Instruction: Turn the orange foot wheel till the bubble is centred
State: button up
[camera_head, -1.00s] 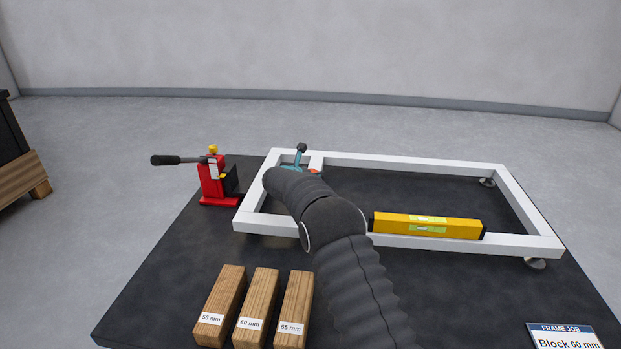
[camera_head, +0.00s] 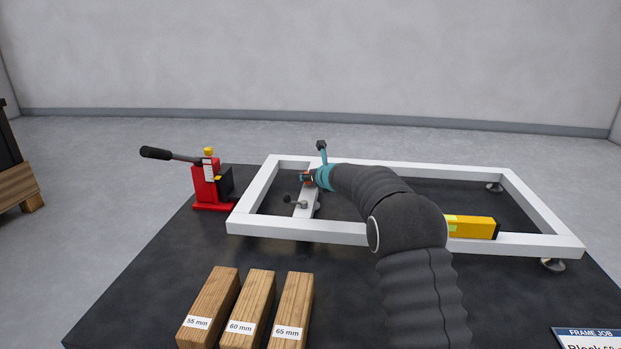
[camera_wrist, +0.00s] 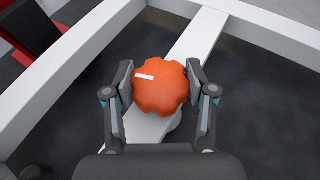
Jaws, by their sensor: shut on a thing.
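The orange foot wheel (camera_wrist: 160,88) is a lobed knob with a white mark at its upper left in the wrist view. It sits over the white crossbar (camera_wrist: 195,50) of the frame. My gripper (camera_wrist: 160,82) has one finger on each side of the wheel and is shut on it. In the head view my gripper (camera_head: 308,178) is at the crossbar, and the wheel is mostly hidden there. The yellow spirit level (camera_head: 475,228) lies on the front rail of the white frame (camera_head: 275,228). My arm hides its left part, and the bubble cannot be made out.
A red jack (camera_head: 206,185) with a black-handled lever stands left of the frame. Wooden blocks marked 55 mm (camera_head: 212,300), 60 mm (camera_head: 250,300) and 65 mm (camera_head: 293,300) lie at the front. A job card (camera_head: 585,333) is at the front right.

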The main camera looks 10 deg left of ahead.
jog(key=n+g+y+p, duration=0.1)
jog(key=r+n+g+y+p, duration=0.1)
jog(key=p, duration=0.1)
jog(key=shift+w+d+n+y, duration=0.1)
jog(key=shift+d+n+y, duration=0.05)
jog(key=shift+n+y, duration=0.2)
jog(key=n+g+y+p, duration=0.1)
jog(key=n+g+p, duration=0.1)
jog(key=p, duration=0.2)
jog(key=shift+y, duration=0.35)
jog(key=n+g+y+p, duration=0.1)
jog(key=n+g+p, duration=0.1)
jog(key=p, duration=0.2)
jog(key=shift+f, duration=0.1)
jog(key=shift+f+n+g+p, duration=0.2)
jog(key=shift+n+g+p, duration=0.25)
jog(key=shift+p, duration=0.15)
jog(key=o, duration=1)
jog(key=shift+o, duration=0.8)
jog(key=shift+f, duration=0.1)
jog(key=v, duration=1.2)
jog(key=shift+f, duration=0.2)
